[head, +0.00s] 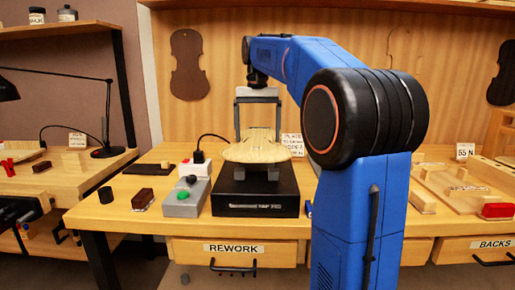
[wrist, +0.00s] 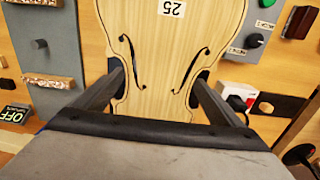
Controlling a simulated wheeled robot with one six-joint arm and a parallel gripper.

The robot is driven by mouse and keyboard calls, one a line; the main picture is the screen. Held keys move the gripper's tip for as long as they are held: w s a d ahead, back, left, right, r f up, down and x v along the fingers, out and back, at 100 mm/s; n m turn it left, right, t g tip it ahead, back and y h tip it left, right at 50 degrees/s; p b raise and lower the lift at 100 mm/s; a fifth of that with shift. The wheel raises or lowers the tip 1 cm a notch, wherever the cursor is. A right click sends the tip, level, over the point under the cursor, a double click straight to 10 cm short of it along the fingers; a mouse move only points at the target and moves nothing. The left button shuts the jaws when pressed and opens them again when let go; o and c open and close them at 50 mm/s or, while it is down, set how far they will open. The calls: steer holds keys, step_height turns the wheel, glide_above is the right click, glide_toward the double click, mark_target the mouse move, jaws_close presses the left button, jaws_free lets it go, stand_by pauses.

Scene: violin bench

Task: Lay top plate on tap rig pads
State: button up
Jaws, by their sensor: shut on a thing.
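The top plate (head: 257,151) is pale striped wood, violin-shaped, lying roughly level above the tap rig (head: 255,198), a black box. In the wrist view the plate (wrist: 160,75) shows two f-holes and a "25" label. My gripper (head: 258,135) reaches down over it, and its fingers (wrist: 158,82) are shut on the two sides of the plate's waist. Grey pad supports (head: 272,174) rise from the rig's top under the plate. The plate hides most of the pads, so I cannot tell whether it touches them.
A grey control box (head: 186,197) with buttons stands left of the rig, by a white socket box (head: 196,168) with a black plug. A dark block (head: 142,198) lies further left. A sign (head: 293,144) stands behind. Wooden fixtures (head: 450,188) fill the right bench.

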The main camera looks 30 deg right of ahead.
mark_target(257, 138)
steer(key=shift+f, duration=2.35)
steer(key=shift+f, duration=0.1)
steer(key=o, duration=0.9)
step_height(257, 138, up, 12)
steer(key=shift+r, duration=0.1)
